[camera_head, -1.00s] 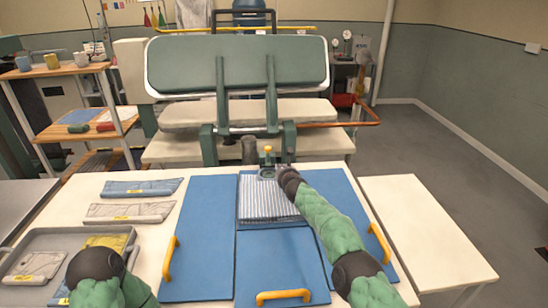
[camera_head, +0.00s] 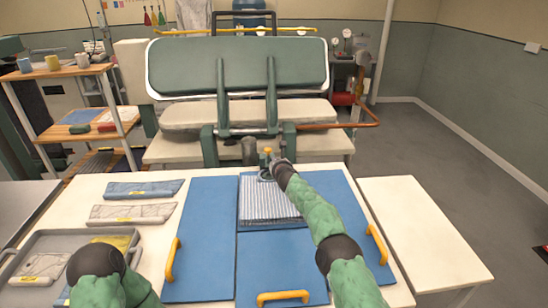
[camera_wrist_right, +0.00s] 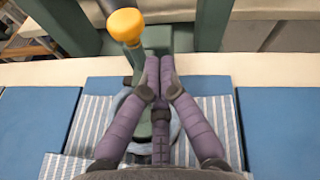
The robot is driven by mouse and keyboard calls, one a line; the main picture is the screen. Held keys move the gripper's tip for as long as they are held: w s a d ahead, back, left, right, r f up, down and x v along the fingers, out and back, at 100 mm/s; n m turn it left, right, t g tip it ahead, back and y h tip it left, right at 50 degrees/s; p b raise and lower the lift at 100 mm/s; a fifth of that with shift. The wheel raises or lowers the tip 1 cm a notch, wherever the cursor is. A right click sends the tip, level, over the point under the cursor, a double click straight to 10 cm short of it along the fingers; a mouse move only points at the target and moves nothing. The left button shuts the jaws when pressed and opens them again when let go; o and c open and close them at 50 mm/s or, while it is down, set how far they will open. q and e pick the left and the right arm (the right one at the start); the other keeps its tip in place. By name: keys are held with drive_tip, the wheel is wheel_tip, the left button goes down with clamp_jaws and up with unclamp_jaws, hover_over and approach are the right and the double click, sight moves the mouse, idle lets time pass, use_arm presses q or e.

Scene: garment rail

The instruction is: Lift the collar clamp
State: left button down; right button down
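The collar clamp (camera_head: 267,151) shows as a yellow knob on a green stem at the far end of the middle blue board. In the right wrist view its yellow knob (camera_wrist_right: 125,25) stands up at the upper left. A striped shirt (camera_head: 268,205) lies folded under it, with its collar (camera_wrist_right: 118,108) around the clamp's foot. My right gripper (camera_wrist_right: 159,68) is just right of the stem. Its purple fingertips are close together, and the knob is clear of them. I cannot tell whether they touch the stem. My left gripper is not visible; only its dark arm end shows at lower left.
A green press (camera_head: 237,65) stands behind the clamp. Packaged pieces (camera_head: 131,213) and a grey tray (camera_head: 40,246) are at left. A bare white side table (camera_head: 420,230) is at right.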

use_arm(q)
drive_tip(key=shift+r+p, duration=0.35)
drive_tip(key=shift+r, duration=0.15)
use_arm(e)
drive_tip(key=shift+w+a+r, duration=0.3)
drive_tip(key=shift+w+r, duration=0.05)
drive_tip(key=shift+r, duration=0.15)
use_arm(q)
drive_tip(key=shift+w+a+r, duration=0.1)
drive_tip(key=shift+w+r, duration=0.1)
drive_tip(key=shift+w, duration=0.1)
use_arm(e)
drive_tip(key=shift+w+r, duration=0.2)
drive_tip(key=shift+r, duration=0.2)
